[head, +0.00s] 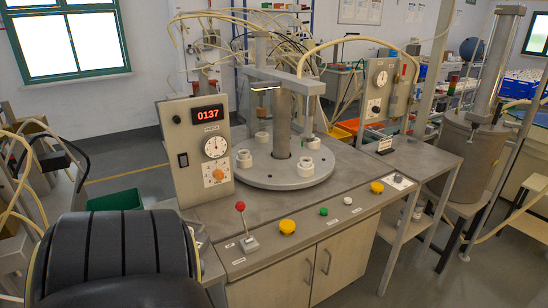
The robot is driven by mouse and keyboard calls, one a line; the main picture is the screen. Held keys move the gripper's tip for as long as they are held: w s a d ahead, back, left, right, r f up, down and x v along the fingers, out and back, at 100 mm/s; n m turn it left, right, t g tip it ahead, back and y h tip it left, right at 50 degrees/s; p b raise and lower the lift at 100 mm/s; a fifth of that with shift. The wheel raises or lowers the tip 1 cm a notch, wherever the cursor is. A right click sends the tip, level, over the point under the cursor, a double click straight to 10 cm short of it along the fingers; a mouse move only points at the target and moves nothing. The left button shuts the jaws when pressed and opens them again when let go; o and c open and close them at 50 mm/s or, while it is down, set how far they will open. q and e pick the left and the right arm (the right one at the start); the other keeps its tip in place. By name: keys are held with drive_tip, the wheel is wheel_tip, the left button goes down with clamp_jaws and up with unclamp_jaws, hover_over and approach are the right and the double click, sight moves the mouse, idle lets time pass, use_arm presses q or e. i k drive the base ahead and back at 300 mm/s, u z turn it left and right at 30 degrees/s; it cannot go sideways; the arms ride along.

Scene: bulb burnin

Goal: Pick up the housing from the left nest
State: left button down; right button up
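A round grey turntable (284,180) sits on the workbench around a central column (282,125). A small white ring-shaped piece, which looks like the housing in the left nest (244,158), is at the turntable's left side. Similar white pieces sit at the front right (305,167), the back right (313,143) and the back left (262,137). They are too small to tell housing from nest. Neither of my grippers is in view, and nothing is seen touching the pieces.
A panel (198,160) with a red display reading 0137 stands left of the turntable. A grey overhead frame (285,80) spans above it. A red-knobbed lever (245,228), yellow buttons (287,226) and a green button (323,211) line the front edge. The front left bench top is clear.

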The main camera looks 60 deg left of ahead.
sight(244, 158)
drive_tip(key=i, duration=2.35)
drive_tip(key=u, duration=2.6)
